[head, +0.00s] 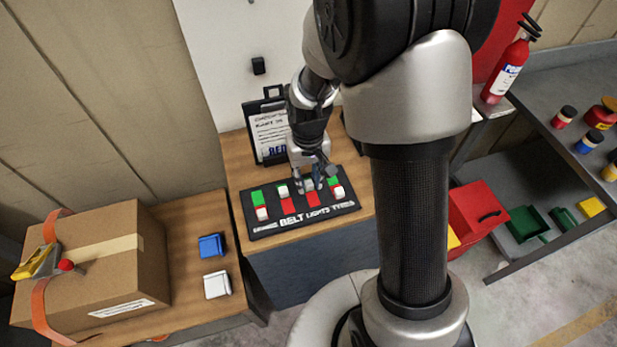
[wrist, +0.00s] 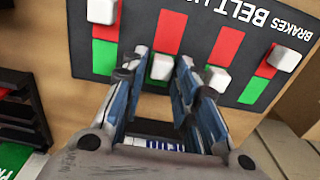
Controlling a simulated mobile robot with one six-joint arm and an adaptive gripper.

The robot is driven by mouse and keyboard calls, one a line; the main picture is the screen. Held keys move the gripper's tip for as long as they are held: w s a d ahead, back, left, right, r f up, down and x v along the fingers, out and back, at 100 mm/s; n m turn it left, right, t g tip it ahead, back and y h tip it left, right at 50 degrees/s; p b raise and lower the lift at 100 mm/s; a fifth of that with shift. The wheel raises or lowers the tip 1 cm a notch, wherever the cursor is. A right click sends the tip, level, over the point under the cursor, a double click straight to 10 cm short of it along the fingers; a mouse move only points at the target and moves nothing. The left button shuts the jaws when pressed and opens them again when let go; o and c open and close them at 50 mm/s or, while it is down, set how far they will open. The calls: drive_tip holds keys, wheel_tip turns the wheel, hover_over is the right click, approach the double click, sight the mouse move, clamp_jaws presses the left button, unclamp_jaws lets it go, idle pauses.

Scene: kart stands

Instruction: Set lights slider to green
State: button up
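The black control panel (head: 292,231) lies on a wooden bench top, with labelled sliders that have white knobs. In the wrist view the panel appears upside down. The lights knob (wrist: 160,67) stands at the slot's far end from the lettering, and its red half (wrist: 170,32) is bare. My gripper (wrist: 155,68) is open over the panel, its fingers on either side of this knob with visible gaps. The belt knob (wrist: 217,79) is also at the far end from the lettering.
The brakes knob (wrist: 285,58) and the tyres knob (wrist: 102,11) sit at their red ends beside my fingers. A clipboard (head: 268,132) stands behind the panel. A cardboard box (head: 105,260) and two small blocks lie to the left.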

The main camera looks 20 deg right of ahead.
sight(308, 181)
drive_tip(key=shift+o, duration=0.8)
drive_tip(key=shift+s, duration=0.1)
wheel_tip(308, 181, up, 12)
idle(0.3)
drive_tip(key=s+r+t, duration=0.2)
drive_tip(key=s+r, duration=0.3)
drive_tip(key=s, duration=0.4)
drive_tip(key=s+r+t, duration=0.2)
drive_tip(key=s+r, duration=0.3)
drive_tip(key=s, duration=0.4)
drive_tip(key=shift+s+r+t, duration=0.2)
drive_tip(key=shift+r+t, duration=0.1)
drive_tip(key=shift+r, duration=0.1)
